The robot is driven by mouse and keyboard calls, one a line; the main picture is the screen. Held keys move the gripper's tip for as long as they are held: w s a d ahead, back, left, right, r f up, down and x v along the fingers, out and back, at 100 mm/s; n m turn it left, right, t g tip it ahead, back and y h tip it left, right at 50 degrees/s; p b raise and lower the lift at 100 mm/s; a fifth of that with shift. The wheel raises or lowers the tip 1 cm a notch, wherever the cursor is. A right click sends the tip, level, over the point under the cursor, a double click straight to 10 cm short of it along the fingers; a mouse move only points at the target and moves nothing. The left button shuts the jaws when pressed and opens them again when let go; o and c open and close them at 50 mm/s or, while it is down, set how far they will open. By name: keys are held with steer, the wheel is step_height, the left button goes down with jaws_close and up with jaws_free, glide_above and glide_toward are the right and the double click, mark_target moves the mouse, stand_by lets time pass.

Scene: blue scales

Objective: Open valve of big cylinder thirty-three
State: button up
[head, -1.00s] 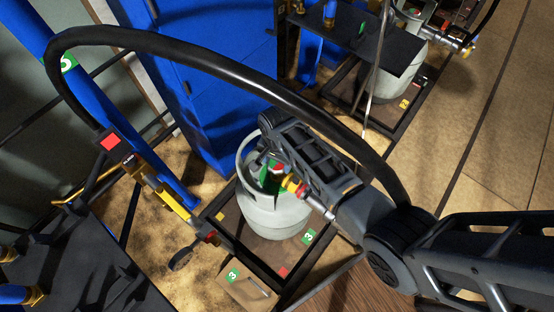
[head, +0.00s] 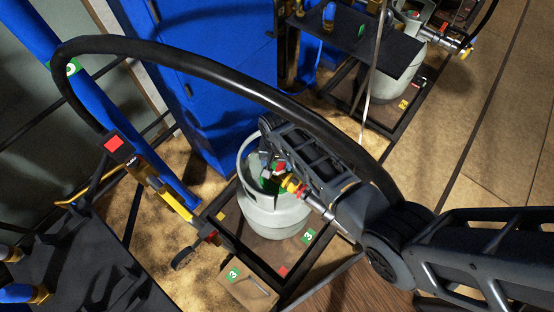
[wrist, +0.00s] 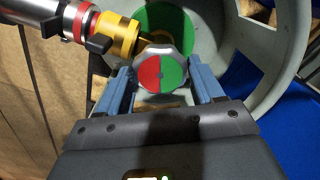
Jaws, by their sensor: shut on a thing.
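The pale grey-green gas cylinder (head: 275,220) stands upright in a black square frame at the middle of the head view. Its collar (wrist: 291,50) surrounds the valve in the wrist view. The valve knob (wrist: 163,72) has a half red, half green face. My gripper (wrist: 161,75) is shut on this knob, one blue finger on each side. In the head view my gripper (head: 268,158) reaches down into the collar and mostly hides the knob. A yellow and red hose fitting (wrist: 105,35) joins the valve from the left in the wrist view.
Green labels with a 3 (head: 309,237) mark the base. A blue cabinet (head: 205,90) stands behind. A black stand (head: 380,45) and another cylinder (head: 407,80) are at the back right.

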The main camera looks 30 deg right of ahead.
steer(key=n+p, duration=0.1)
steer(key=n, duration=0.3)
steer(key=shift+n, duration=0.3)
steer(key=n, duration=0.4)
steer(key=shift+n+p, duration=0.3)
steer(key=shift+p, duration=0.1)
steer(key=n, duration=0.4)
steer(key=shift+n+p, duration=0.3)
steer(key=shift+p, duration=0.05)
steer(key=n, duration=0.3)
steer(key=shift+n, duration=0.3)
steer(key=n, duration=0.3)
steer(key=shift+n+p, duration=0.3)
steer(key=shift+p, duration=0.05)
steer(key=n, duration=0.3)
steer(key=shift+n, duration=0.3)
steer(key=n+p, duration=0.1)
steer(key=n, duration=0.5)
steer(key=shift+w, duration=0.1)
